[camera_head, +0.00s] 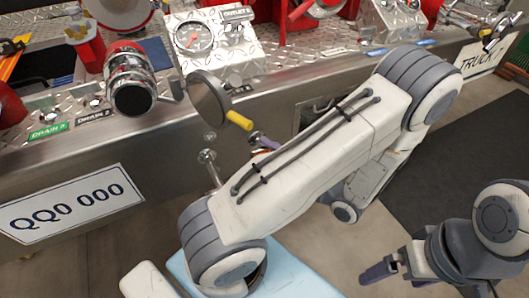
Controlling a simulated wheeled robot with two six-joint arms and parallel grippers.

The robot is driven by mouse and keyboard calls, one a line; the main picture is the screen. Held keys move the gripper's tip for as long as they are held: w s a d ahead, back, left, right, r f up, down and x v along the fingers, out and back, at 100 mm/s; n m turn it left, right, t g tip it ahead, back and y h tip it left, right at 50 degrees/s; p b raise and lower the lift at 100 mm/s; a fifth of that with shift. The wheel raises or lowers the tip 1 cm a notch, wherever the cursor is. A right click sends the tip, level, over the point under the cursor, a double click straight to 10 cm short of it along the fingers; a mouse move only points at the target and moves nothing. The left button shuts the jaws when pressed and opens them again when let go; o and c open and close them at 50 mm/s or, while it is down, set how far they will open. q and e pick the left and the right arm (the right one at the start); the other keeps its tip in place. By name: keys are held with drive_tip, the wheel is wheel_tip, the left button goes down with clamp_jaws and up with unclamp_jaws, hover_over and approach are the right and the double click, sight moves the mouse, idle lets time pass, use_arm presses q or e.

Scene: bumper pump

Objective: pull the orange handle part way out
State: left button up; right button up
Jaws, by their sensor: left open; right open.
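A yellow grip (239,121) sticks out from a round dark disc (207,98) at the panel's front edge. A yellow-orange bar (10,62) shows at the far left; I cannot tell which is the task's handle. My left gripper (264,141) is mostly hidden behind my own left arm; a purple fingertip shows just below and right of the yellow grip, apart from it. It is open and nothing shows in it. My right gripper (386,268) is open and empty at the lower right, over the floor, far from the panel.
The truck's metal bumper panel (150,130) crosses the view, with a gauge (194,38), a capped round outlet (131,84) and metal knobs (207,157) in front. A plate (70,205) reading QQ0 000 hangs at left. A dark mat (460,150) lies on the floor at right.

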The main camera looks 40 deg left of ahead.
use_arm(q)
drive_tip(key=shift+a, duration=0.9)
clamp_jaws()
idle(0.8)
